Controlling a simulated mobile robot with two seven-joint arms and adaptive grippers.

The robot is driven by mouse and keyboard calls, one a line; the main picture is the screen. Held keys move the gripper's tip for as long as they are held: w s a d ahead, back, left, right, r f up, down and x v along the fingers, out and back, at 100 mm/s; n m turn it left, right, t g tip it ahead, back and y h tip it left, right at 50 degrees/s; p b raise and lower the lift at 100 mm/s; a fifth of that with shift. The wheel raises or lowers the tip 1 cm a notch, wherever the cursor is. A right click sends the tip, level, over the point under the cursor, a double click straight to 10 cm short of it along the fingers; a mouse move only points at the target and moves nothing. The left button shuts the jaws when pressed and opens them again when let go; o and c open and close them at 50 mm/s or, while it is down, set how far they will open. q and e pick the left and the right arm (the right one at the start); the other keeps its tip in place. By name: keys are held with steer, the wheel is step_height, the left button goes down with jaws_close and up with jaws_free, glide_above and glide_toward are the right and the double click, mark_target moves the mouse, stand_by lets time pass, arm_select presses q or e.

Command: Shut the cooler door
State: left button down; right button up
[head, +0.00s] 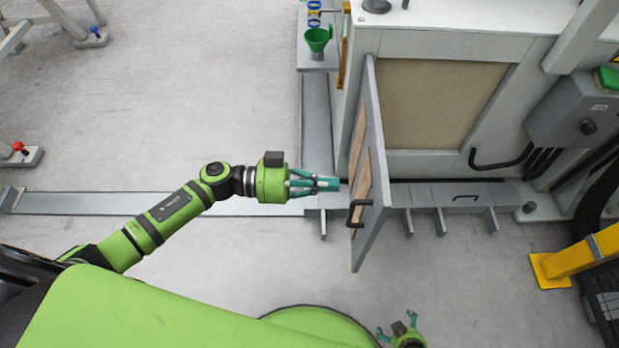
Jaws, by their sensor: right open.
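The cooler door (376,150) is a grey panel with a tan inset, standing open and jutting out from the grey cabinet (520,50). A black handle (353,213) sits on the door's left face near its outer edge. My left gripper (338,184) is left of the door, pointing right, with its teal fingertips together and nothing seen between them. It looks close to the door's left face; I cannot tell whether it touches. My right gripper (397,325) is at the bottom edge, with its teal fingers spread and empty.
A green funnel (317,38) stands on a grey ledge left of the cabinet. A grey control box (573,108) and a yellow post (575,260) are at the right. A low grey rail (150,203) crosses the floor.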

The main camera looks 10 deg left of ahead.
mark_target(380, 186)
arm_select(q)
steer(key=x, duration=0.7)
steer(key=shift+w+d, duration=0.1)
steer(key=shift+d, duration=0.25)
